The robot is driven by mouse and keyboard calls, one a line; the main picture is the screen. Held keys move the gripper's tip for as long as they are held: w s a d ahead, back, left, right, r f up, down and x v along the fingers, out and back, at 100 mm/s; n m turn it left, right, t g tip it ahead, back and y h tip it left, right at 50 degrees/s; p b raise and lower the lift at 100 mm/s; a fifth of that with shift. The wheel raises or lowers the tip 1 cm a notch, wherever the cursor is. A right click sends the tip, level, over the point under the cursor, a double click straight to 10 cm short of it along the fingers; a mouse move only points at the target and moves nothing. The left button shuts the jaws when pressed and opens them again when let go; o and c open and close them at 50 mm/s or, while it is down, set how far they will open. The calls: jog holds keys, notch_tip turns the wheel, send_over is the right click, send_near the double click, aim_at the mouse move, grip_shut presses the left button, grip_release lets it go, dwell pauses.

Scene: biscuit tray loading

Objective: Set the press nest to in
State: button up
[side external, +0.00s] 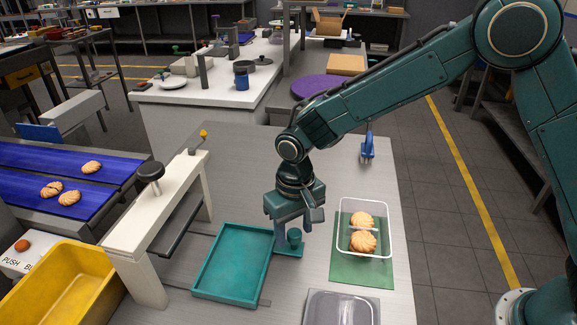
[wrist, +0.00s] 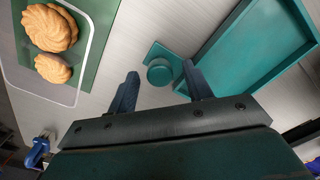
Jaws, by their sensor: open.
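The press nest is a shallow, empty teal tray (side external: 232,262) on the grey table, to the right of the white press frame (side external: 165,205) and clear of its beam. It also shows in the wrist view (wrist: 262,45). A tab with a round teal knob (side external: 294,236) sticks out from the nest's right side. My gripper (side external: 296,226) points down just over the knob. In the wrist view, my open gripper (wrist: 160,80) has one finger on each side of the knob (wrist: 160,74). Whether the fingers reach down to the knob's height is unclear.
A clear container (side external: 387,245) with two biscuits stands on a green mat (side external: 350,272) to the right. A grey lidded box (side external: 340,308) is at the front. A yellow bin (side external: 75,285) and blue conveyor (side external: 60,170) are at left. Thin rails run beside the nest.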

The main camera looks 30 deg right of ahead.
grip_shut()
send_over(232, 236)
dwell(1.3)
jog(key=shift+r, duration=0.1)
grip_release()
notch_tip(232, 236, up, 14)
dwell(0.9)
